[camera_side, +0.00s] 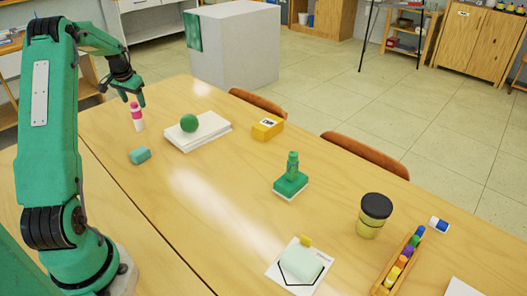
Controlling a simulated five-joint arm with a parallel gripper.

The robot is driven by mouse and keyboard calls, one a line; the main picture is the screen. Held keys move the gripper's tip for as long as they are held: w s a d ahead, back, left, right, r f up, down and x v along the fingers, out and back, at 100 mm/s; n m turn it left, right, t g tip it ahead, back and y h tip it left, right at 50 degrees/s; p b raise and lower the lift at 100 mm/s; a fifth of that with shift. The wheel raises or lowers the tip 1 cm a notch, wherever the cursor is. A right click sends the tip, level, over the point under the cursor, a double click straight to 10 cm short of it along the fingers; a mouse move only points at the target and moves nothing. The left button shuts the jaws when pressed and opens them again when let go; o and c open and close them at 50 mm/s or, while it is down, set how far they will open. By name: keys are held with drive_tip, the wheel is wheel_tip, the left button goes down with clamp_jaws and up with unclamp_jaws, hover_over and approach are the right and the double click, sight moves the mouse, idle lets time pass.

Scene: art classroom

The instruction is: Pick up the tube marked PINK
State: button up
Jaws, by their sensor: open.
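A small pink and white tube (137,122) stands upright near the far left edge of the table. My gripper (134,99) is open and points down just above the tube. The tube's top is close to the fingertips in this view. I cannot tell whether the fingers touch it or how they line up in depth.
Near the tube are a teal block (140,156) and a green ball (189,123) on a white stack (212,133). A yellow box (267,128), a green stamp-like object (290,184), a dark-lidded jar (374,215) and a tray of colourful pieces (383,290) stand farther right.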

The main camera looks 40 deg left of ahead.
sight(134, 104)
drive_tip(key=shift+x, duration=1.6)
drive_tip(key=shift+s, duration=0.1)
clamp_jaws()
drive_tip(key=shift+r, duration=0.2)
drive_tip(key=shift+r, duration=0.5)
drive_tip(key=v, duration=0.3)
drive_tip(key=shift+w+a+r, duration=0.1)
drive_tip(key=shift+w+r, duration=0.05)
drive_tip(key=shift+w, duration=0.3)
drive_tip(key=w+d+r, duration=0.4)
drive_tip(key=d+r, duration=0.2)
drive_tip(key=d, duration=0.4)
drive_tip(key=shift+d+r, duration=0.15)
drive_tip(key=shift+r, duration=0.1)
drive_tip(key=shift+w, duration=0.1)
